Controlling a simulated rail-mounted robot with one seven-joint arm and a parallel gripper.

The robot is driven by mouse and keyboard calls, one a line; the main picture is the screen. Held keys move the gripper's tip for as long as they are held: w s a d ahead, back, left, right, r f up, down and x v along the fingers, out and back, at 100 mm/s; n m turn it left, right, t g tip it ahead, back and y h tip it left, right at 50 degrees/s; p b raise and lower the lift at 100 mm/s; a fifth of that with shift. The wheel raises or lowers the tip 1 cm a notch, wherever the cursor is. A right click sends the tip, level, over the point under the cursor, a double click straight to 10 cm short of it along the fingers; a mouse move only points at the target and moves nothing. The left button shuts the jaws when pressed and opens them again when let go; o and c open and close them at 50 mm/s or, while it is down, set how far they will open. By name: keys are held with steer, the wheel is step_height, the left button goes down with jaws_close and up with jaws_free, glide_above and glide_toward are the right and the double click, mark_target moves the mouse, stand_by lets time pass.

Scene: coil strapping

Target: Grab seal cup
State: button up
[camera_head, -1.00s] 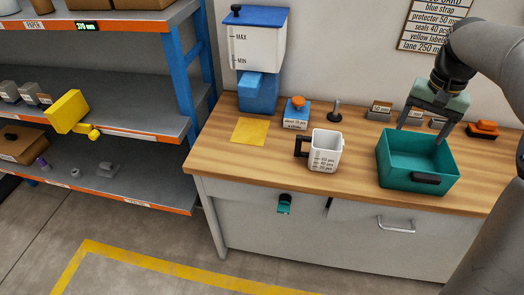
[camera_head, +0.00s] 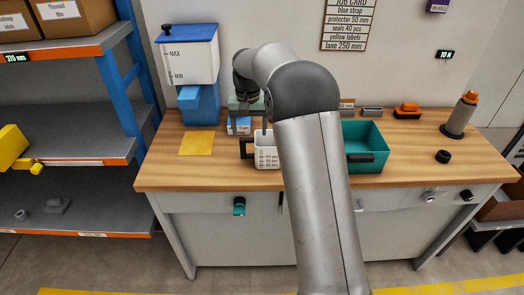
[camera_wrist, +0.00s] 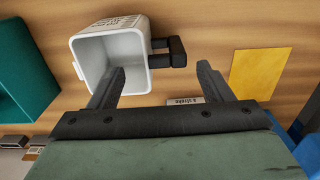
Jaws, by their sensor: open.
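The seal cup (camera_head: 266,158) is a white, square-mouthed cup with printed level marks and a black handle on its left side. It stands upright on the wooden bench, and my arm hides its right part in the head view. In the wrist view the cup (camera_wrist: 112,60) shows its empty-looking inside, and its black handle (camera_wrist: 168,52) appears between my fingertips. My gripper (camera_wrist: 162,70) is open and empty. One finger overlaps the cup's mouth in the picture, the other is beyond the handle. In the head view my gripper (camera_head: 250,122) is above and behind the cup.
A teal bin (camera_head: 368,160) stands right of the cup, partly behind my arm. A yellow sheet (camera_head: 196,144) lies to the left.

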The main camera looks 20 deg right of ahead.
mark_target(247, 138)
steer(key=shift+w+a+f+p, duration=0.1)
steer(key=shift+a+f+p, duration=0.2)
steer(key=shift+f, duration=1.6)
steer(key=shift+w+a+f+p, duration=0.1)
steer(key=shift+f+p, duration=0.3)
steer(key=shift+f, duration=1.45)
steer(key=c, duration=1.1)
